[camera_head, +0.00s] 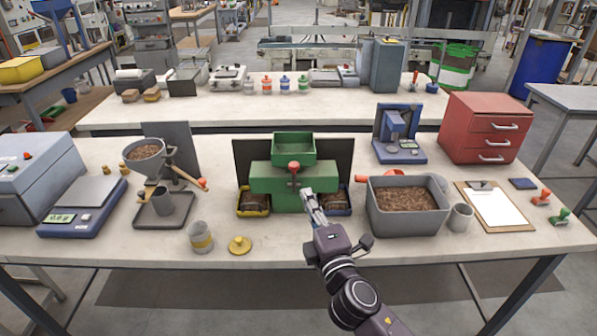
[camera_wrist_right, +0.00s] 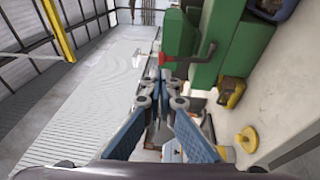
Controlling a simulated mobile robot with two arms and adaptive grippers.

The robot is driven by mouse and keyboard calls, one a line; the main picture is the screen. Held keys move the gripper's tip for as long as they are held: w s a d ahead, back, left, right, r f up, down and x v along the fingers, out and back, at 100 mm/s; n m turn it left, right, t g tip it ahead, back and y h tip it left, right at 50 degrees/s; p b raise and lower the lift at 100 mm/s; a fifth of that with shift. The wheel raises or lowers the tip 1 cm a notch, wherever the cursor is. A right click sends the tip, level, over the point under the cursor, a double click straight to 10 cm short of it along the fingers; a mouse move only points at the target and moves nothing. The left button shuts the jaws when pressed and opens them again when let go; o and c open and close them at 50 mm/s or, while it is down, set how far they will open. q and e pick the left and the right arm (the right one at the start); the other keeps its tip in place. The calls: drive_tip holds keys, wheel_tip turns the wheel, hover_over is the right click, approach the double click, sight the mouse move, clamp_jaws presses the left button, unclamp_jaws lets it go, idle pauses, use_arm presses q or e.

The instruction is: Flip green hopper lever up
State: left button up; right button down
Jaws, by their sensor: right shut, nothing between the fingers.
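The green hopper (camera_head: 294,147) stands on a green housing (camera_head: 262,180) at the middle of the front table. Its lever has a red knob (camera_head: 294,167) on the front, just below the hopper. In the right wrist view, which is turned sideways, the red knob (camera_wrist_right: 167,59) sits on a dark lever arm (camera_wrist_right: 209,53). My right gripper (camera_head: 308,194) is shut and empty in front of the housing, below and slightly right of the knob. In the right wrist view its fingertips (camera_wrist_right: 164,77) appear close to the knob; contact cannot be told. My left gripper is not in view.
A yellow tray (camera_head: 253,213) and a blue tray (camera_head: 335,211) with dark contents flank the housing. A grey pellet bin (camera_head: 408,226) stands right of my arm. A yellow lid (camera_head: 239,245) and a jar (camera_head: 201,240) lie front left.

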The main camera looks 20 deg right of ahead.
sight(295, 169)
drive_tip(key=w, duration=0.2)
drive_tip(key=w+p, duration=0.1)
drive_tip(key=w, duration=0.3)
drive_tip(key=shift+w+r, duration=0.15)
drive_tip(key=shift+r, duration=0.15)
drive_tip(key=shift+w+p, duration=0.35)
drive_tip(key=shift+w, duration=0.55)
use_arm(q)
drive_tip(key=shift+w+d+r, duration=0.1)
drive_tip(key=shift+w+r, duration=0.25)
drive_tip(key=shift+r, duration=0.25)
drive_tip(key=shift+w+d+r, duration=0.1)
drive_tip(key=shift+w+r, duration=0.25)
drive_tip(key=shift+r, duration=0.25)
